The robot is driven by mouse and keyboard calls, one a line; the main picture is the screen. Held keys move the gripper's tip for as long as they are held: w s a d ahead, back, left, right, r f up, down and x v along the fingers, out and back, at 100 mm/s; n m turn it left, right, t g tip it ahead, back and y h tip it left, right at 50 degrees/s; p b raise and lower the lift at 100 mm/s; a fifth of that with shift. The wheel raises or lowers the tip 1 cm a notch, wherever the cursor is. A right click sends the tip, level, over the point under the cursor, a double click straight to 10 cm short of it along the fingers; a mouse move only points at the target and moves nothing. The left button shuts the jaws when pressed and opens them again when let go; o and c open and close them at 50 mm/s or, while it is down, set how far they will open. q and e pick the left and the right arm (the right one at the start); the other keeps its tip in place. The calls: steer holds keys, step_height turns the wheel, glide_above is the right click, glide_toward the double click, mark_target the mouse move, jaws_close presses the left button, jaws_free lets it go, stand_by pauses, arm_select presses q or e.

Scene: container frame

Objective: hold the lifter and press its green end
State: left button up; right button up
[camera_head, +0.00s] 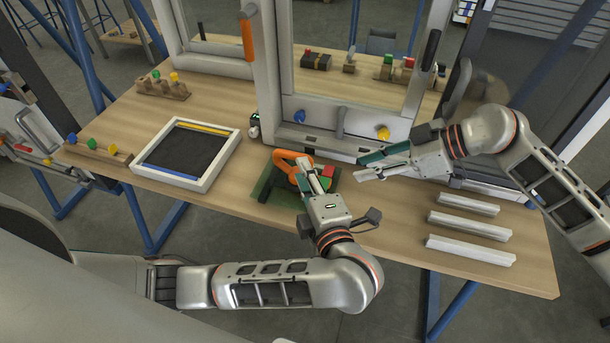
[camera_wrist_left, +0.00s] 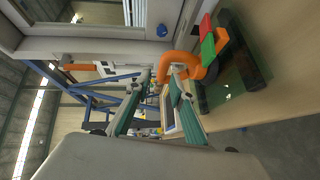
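The lifter has an orange curved handle (camera_head: 283,158), with a green end (camera_head: 327,171) and a red part beside it. In the left wrist view the orange handle (camera_wrist_left: 186,62), red part (camera_wrist_left: 206,28) and green end (camera_wrist_left: 208,46) show clearly. My left gripper (camera_head: 305,166) is at the handle; in its wrist view its fingers (camera_wrist_left: 162,80) are apart, with the handle's end around or just beyond the tips. Contact is unclear. My right gripper (camera_head: 360,167) is open and empty, a little right of the green end. The left gripper partly hides the lifter in the head view.
The lifter rests on a dark green base (camera_head: 270,192) on the wooden table (camera_head: 215,222). A white-framed tray (camera_head: 205,180) lies to the left. Several pale bars (camera_head: 470,250) lie at right. A white frame (camera_head: 265,85) with blue and yellow knobs stands behind.

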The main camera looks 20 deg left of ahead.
mark_target(295, 156)
arm_select(q)
steer(key=shift+f+x, duration=0.2)
steer(key=shift+x, duration=1.75)
steer(key=shift+f+x, duration=0.25)
steer(key=shift+x, duration=1.75)
steer(key=shift+d, duration=0.1)
